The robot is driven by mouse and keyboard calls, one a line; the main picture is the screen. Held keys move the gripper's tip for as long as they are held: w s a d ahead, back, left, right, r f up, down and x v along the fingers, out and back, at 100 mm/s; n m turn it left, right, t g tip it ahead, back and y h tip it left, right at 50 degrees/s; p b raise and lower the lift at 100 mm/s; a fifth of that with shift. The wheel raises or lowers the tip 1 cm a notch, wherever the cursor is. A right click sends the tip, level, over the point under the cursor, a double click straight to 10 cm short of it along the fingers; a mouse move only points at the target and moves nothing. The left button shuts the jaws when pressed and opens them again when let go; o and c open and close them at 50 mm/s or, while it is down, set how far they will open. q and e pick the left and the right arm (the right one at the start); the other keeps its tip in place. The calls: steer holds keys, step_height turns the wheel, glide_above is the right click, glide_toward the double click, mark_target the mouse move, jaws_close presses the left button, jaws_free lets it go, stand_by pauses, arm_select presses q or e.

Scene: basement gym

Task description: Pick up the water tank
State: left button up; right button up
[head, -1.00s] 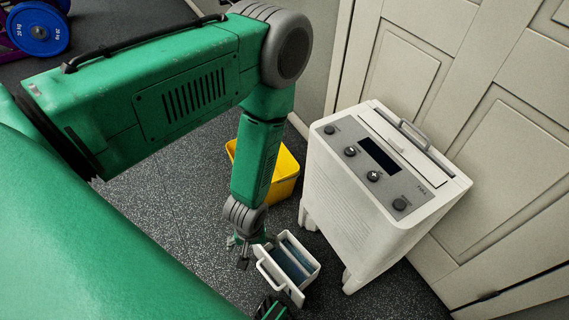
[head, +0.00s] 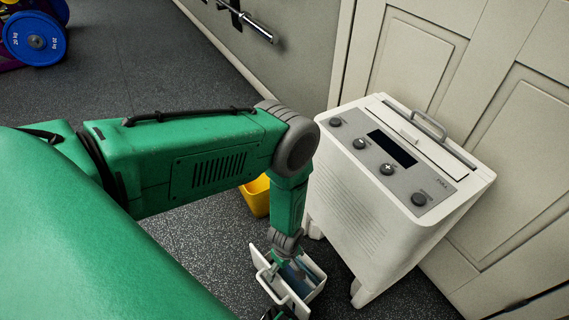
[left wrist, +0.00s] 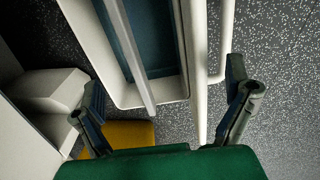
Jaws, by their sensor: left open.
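The water tank (head: 316,283) is an open white box with blue inside. It stands on the floor in front of the white dehumidifier (head: 355,205), with a white handle frame at its left side. My left gripper (head: 285,262) is over the tank, pointing down, and hides part of it. In the left wrist view the tank (left wrist: 85,22) lies ahead of the open fingers (left wrist: 165,78). The gripper holds nothing. A small dark part of mine at the head view's bottom edge may be my right gripper.
A yellow bin (head: 255,195) stands behind my left forearm; it also shows in the left wrist view (left wrist: 130,134). Panelled cabinet doors (head: 480,130) are behind the dehumidifier. Blue weight plates (head: 36,40) are far left. Dark speckled floor is clear on the left.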

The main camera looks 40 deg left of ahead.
arm_select(q)
steer(key=f+b, duration=0.2)
steer(key=f, duration=0.1)
steer(key=f+b, duration=0.1)
steer(key=f, duration=0.1)
steer(key=shift+s+d, duration=0.2)
steer(key=shift+d, duration=0.05)
steer(key=shift+c, duration=0.8)
steer(key=shift+d, duration=0.1)
steer(key=c, duration=1.4)
steer(key=shift+w+r, duration=0.1)
steer(key=shift+c, duration=0.5)
